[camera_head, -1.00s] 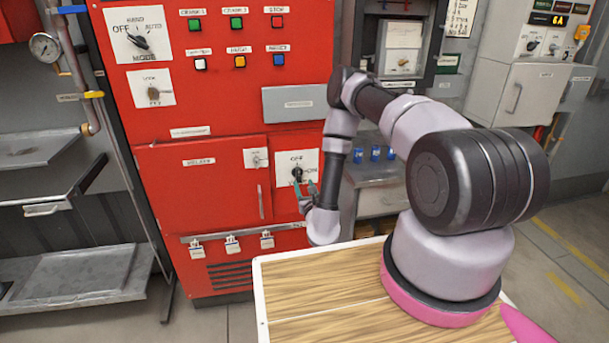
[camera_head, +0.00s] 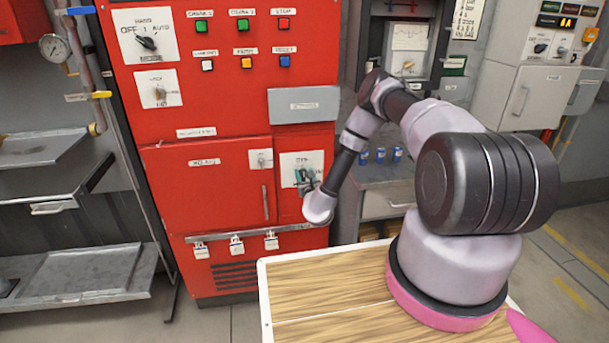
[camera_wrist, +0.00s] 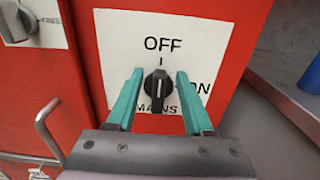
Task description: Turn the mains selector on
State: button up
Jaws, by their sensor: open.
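The mains selector (camera_wrist: 158,90) is a black rotary knob on a white plate (camera_wrist: 113,31) on the red cabinet. The plate reads OFF at the top, ON at the right and MAINS below. The knob's white mark points up, toward OFF. My gripper (camera_wrist: 155,82) is open, its two teal fingers on either side of the knob in the wrist view. I cannot tell whether they touch it. In the head view, my gripper (camera_head: 305,178) is in front of the white plate (camera_head: 292,160) and hides most of the knob.
The red cabinet (camera_head: 225,105) carries a mode knob (camera_head: 147,43), a smaller selector (camera_head: 160,92) and several push buttons above. A door handle (camera_wrist: 45,125) stands out at lower left of the plate. A grey counter (camera_wrist: 290,95) is to the right.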

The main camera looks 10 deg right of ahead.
grip_shut()
jog(key=m, duration=0.2)
jog(key=d+m, duration=0.1)
jog(key=m, duration=0.1)
jog(key=shift+f, duration=0.1)
jog(key=m, duration=0.3)
jog(key=d+m, duration=0.1)
jog(key=shift+f+m, duration=0.35)
jog(key=shift+m, duration=0.05)
jog(key=shift+d+f+m, duration=0.15)
jog(key=shift+f+m, duration=0.15)
jog(key=shift+m, duration=1.2)
jog(key=shift+d+f+m, duration=0.1)
jog(key=shift+f+m, duration=0.2)
jog(key=shift+m, duration=1.2)
jog(key=shift+d+f+m, duration=0.15)
jog(key=shift+f+m, duration=0.15)
jog(key=shift+m, duration=1.2)
